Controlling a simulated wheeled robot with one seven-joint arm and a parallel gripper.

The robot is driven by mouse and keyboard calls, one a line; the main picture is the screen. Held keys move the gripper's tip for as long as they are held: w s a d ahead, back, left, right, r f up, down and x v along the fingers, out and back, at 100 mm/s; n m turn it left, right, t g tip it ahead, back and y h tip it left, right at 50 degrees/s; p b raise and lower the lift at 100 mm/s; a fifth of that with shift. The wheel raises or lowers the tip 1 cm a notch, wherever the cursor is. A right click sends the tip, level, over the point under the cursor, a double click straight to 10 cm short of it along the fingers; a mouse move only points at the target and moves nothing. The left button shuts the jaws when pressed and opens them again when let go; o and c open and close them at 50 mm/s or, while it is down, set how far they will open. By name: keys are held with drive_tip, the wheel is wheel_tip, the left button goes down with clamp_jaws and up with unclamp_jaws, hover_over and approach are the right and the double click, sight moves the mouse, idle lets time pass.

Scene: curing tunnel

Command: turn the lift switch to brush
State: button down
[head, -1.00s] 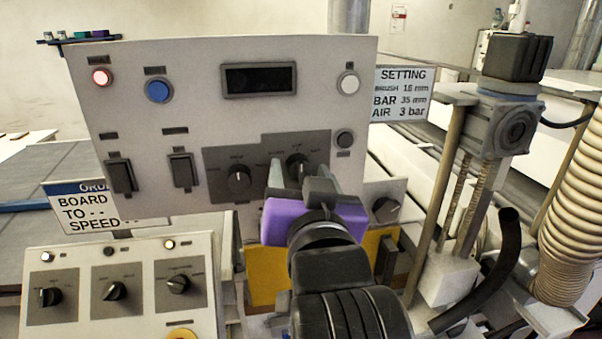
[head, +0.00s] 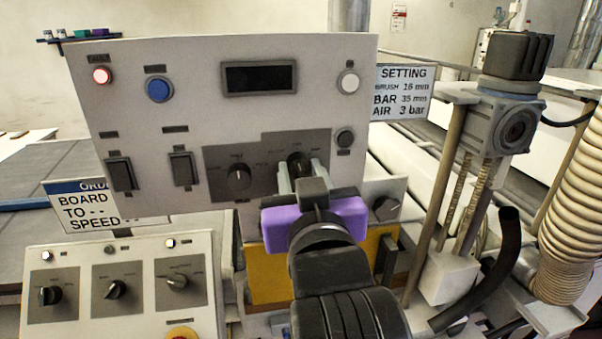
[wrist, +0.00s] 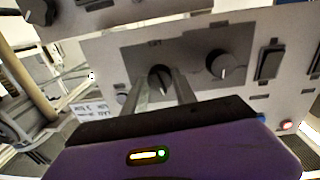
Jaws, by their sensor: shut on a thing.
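The right-hand dark rotary knob (head: 298,160) on the grey plate of the upright panel is at the tips of my gripper (head: 301,175). Its lettering is too small to read with certainty. In the wrist view the knob (wrist: 160,78) sits between my two grey fingers (wrist: 163,92), which are shut on it. Its lower part is partly covered by the fingers in the head view. My purple gripper body is in front of the panel, below the knob.
A second knob (head: 238,177) is close by on the left; it also shows in the wrist view (wrist: 221,65). Two black rocker switches (head: 184,169) are farther left. A lower panel (head: 120,260) has several knobs. A ribbed hose (head: 570,215) stands at the right.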

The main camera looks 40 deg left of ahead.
drive_tip(key=n, duration=0.3)
drive_tip(key=shift+f+n, duration=0.1)
drive_tip(key=shift+n, duration=0.3)
drive_tip(key=n, duration=0.4)
drive_tip(key=shift+y+b, duration=0.3)
drive_tip(key=shift+b, duration=0.1)
drive_tip(key=shift+n, duration=0.3)
drive_tip(key=c, duration=1)
unclamp_jaws()
drive_tip(key=shift+d, duration=0.1)
drive_tip(key=b+v, duration=0.2)
drive_tip(key=v, duration=0.5)
drive_tip(key=shift+s+d, duration=0.2)
drive_tip(key=shift+d, duration=0.05)
